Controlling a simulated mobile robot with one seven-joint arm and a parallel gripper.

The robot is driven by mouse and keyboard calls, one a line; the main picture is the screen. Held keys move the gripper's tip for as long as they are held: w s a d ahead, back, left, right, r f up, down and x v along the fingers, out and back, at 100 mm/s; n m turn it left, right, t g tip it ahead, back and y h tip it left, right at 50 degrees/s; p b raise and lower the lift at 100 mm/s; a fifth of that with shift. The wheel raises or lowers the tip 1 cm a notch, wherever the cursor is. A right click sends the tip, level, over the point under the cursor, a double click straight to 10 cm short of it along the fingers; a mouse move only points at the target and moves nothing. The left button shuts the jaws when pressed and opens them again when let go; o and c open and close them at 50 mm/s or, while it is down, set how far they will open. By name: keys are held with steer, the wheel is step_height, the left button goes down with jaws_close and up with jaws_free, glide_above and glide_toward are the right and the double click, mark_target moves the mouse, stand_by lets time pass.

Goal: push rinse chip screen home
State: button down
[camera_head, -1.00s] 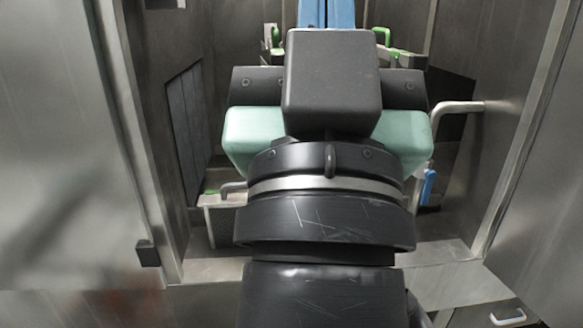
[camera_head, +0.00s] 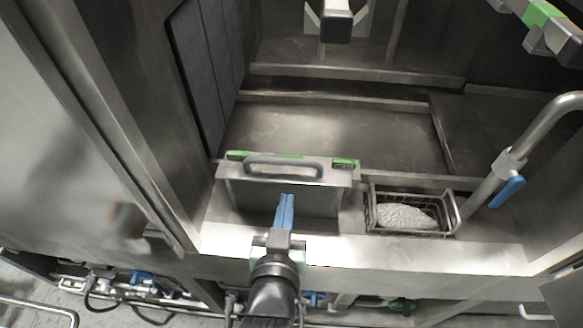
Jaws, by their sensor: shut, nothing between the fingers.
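The chip screen (camera_head: 325,204) is a dark perforated panel in a metal frame, with a grey bar handle (camera_head: 284,161) and green marks along its top edge. It stands upright at the front of the tank, left of the middle. My gripper (camera_head: 286,200) has blue fingers, shut and empty, pointing at the screen's lower middle. The fingertips overlap the screen face in the picture; I cannot tell whether they touch it. The screen's lower edge is partly hidden behind my gripper and the front ledge.
A wire basket (camera_head: 412,213) with white granular material sits right of the screen. A pipe with a blue valve lever (camera_head: 506,192) rises farther right. The tank floor (camera_head: 330,135) behind the screen is clear. A metal ledge (camera_head: 400,254) runs along the front.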

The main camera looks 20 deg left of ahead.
mark_target(291, 179)
steer(key=p+x, duration=0.2)
steer(key=x, duration=0.7)
steer(key=shift+w+a, duration=0.1)
steer(key=shift+w, duration=0.2)
steer(key=shift+f, duration=0.1)
step_height(291, 179, down, 15)
steer(key=b, duration=1.3)
steer(key=shift+f, duration=0.2)
steer(key=shift+f, duration=0.1)
steer(key=shift+s, duration=0.1)
